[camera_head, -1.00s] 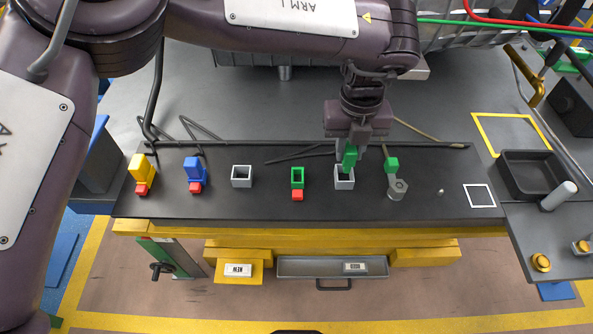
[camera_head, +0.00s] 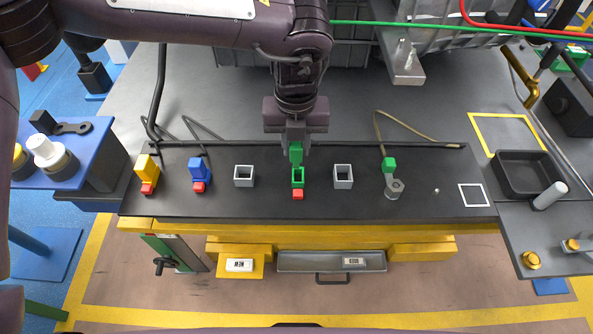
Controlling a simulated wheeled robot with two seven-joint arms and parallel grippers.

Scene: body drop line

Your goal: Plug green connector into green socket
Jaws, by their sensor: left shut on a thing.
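My left gripper (camera_head: 296,139) is shut on a green connector (camera_head: 296,154) and points down. The connector is directly over the green socket (camera_head: 298,178), an open-topped green frame with a red block (camera_head: 298,194) at its front. The connector's lower end reaches the socket's back rim in the picture; I cannot tell whether it has entered the opening. The gripper hides the connector's top. My right gripper does not show.
Grey empty sockets stand to the left (camera_head: 244,176) and right (camera_head: 343,176). Yellow (camera_head: 147,168) and blue (camera_head: 198,170) connectors sit farther left. A green block (camera_head: 389,163) on a grey holder and a black tray (camera_head: 530,174) are to the right.

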